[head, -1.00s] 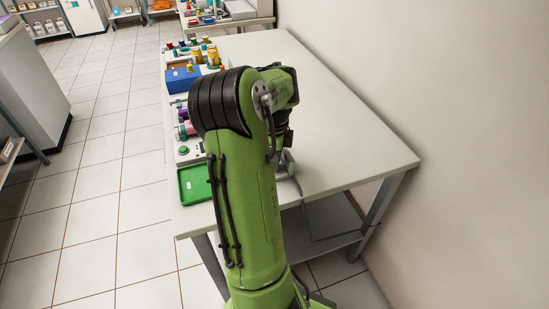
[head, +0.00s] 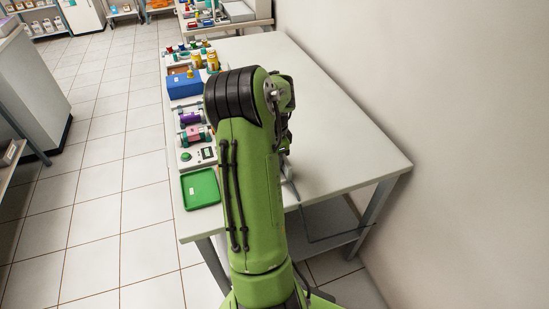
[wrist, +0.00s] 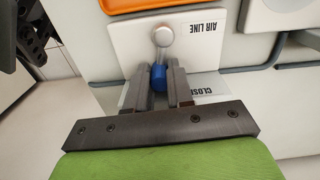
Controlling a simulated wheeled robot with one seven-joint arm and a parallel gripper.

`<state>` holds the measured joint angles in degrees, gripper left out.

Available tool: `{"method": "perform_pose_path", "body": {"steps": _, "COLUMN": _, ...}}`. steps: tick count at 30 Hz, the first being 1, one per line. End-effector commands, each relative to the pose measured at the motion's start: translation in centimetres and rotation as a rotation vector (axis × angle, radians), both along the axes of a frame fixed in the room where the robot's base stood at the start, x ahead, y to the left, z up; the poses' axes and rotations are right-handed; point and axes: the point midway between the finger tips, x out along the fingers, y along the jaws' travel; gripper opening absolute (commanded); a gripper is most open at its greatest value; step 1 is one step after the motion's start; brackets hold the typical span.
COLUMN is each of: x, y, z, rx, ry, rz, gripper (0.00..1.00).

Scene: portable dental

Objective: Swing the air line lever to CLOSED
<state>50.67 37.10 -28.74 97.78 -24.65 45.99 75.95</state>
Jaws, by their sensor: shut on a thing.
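The air line lever shows in the wrist view on a white panel (wrist: 205,52) marked AIR LINE. It has a round grey pivot (wrist: 163,37) and a blue grip (wrist: 158,77). The lever points from the pivot down toward my gripper. My gripper (wrist: 160,80) is shut on the blue grip, one finger on each side. A label (wrist: 208,90) beginning "CLOS" lies to the lower right of the grip, partly hidden by my gripper. In the head view my arm hides the lever and my gripper.
In the head view a green tray (head: 201,188) sits at the table's near left corner. A blue box (head: 185,86) and several small coloured items line the left edge. The table's right side (head: 340,140) is clear, with a wall beyond. A grey tube (wrist: 240,70) runs beside the panel.

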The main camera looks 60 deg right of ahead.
Motion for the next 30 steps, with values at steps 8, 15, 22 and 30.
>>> {"method": "perform_pose_path", "body": {"steps": 8, "x": 0.18, "y": -0.2, "z": 0.05, "rx": -0.001, "ry": -0.001, "rz": 0.062, "gripper": 0.0}}
{"method": "perform_pose_path", "body": {"steps": 15, "x": 0.21, "y": -0.23, "z": 0.02, "rx": -0.001, "ry": -0.002, "rz": 0.068, "gripper": 0.0}}
{"method": "perform_pose_path", "body": {"steps": 22, "x": 0.2, "y": -0.22, "z": 0.02, "rx": -0.001, "ry": -0.002, "rz": 0.067, "gripper": 0.32}}
{"method": "perform_pose_path", "body": {"steps": 30, "x": 0.17, "y": -0.22, "z": 0.09, "rx": -0.001, "ry": -0.001, "rz": 0.066, "gripper": 0.32}}
